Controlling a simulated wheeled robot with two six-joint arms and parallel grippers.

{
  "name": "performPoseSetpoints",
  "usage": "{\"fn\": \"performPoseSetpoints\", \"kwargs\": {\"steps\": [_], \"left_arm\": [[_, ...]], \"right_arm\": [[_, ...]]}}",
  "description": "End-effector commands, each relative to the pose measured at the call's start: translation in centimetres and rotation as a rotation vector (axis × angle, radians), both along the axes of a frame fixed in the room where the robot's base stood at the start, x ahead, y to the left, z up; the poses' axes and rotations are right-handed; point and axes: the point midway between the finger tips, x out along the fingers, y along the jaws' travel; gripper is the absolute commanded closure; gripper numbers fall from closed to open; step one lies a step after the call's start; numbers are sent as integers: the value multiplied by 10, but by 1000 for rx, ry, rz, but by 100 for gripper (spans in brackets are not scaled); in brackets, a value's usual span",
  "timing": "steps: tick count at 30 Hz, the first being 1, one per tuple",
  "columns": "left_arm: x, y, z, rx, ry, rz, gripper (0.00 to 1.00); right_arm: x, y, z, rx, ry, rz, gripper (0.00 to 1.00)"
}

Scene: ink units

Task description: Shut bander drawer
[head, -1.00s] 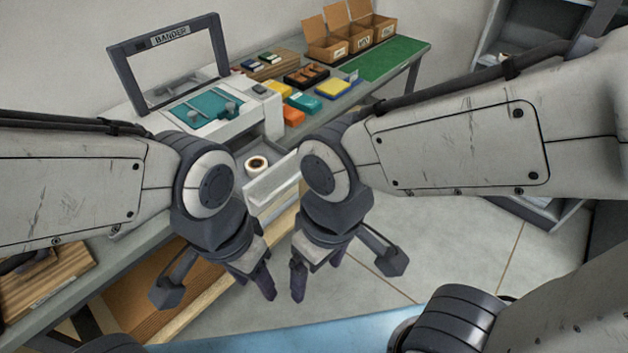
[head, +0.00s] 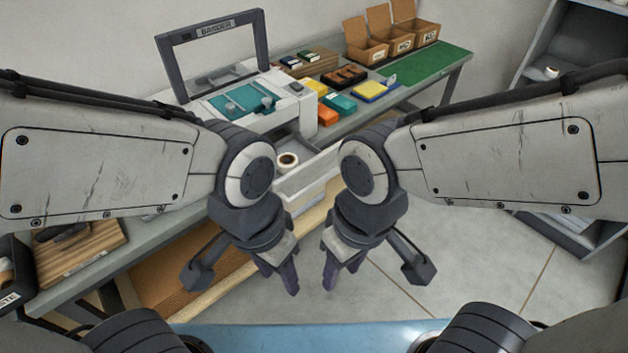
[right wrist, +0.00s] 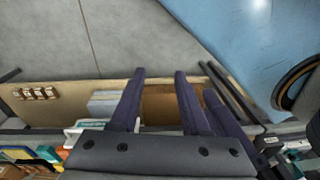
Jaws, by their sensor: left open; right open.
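The bander (head: 245,100) is a white machine with a dark upright frame and a teal bed, standing on the workbench. Its drawer (head: 312,172) is pulled out at the front, with a pale front panel, and a roll of tape (head: 287,160) lies inside. My arms hide part of the drawer. My left gripper (head: 291,288) is open and empty, pointing down in front of the bench. My right gripper (head: 328,283) is open and empty beside it, just right of the left one and below the drawer front. In the right wrist view its fingers (right wrist: 158,95) are spread with nothing between them.
Coloured boxes (head: 335,103) and a dark tray (head: 344,75) lie right of the bander. Open cardboard cartons (head: 408,38) stand at the back by a green mat (head: 432,62). A wooden board (head: 85,245) lies at the left. The floor (head: 480,260) at right is clear.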

Motion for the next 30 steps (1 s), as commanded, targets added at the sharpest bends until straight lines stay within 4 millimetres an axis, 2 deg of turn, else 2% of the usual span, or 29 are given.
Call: {"fn": "performPoseSetpoints", "kwargs": {"steps": [1,3,9,12,15,18,22,26,30], "left_arm": [[0,0,11,0,0,0,50],[0,0,27,0,0,-1,50],[0,0,91,-1,-1,-3,50],[0,0,121,-1,-1,-4,50],[0,0,151,-1,-1,-5,50],[0,0,177,0,-1,-6,50],[0,0,200,0,-1,-7,50],[0,0,211,0,-1,-8,50],[0,0,208,0,-1,-8,50]], "right_arm": [[10,-2,5,-8,-11,-40,77],[33,-5,8,-15,-45,-131,100],[124,-35,8,27,-180,-508,100],[157,-52,2,107,-214,-688,100],[177,-66,-4,223,-212,-868,100],[186,-73,-8,365,-174,-1042,100],[187,-76,-8,542,-100,-1235,100],[186,-76,-6,662,-43,-1353,100],[187,-74,-9,711,-19,-1395,100]]}}
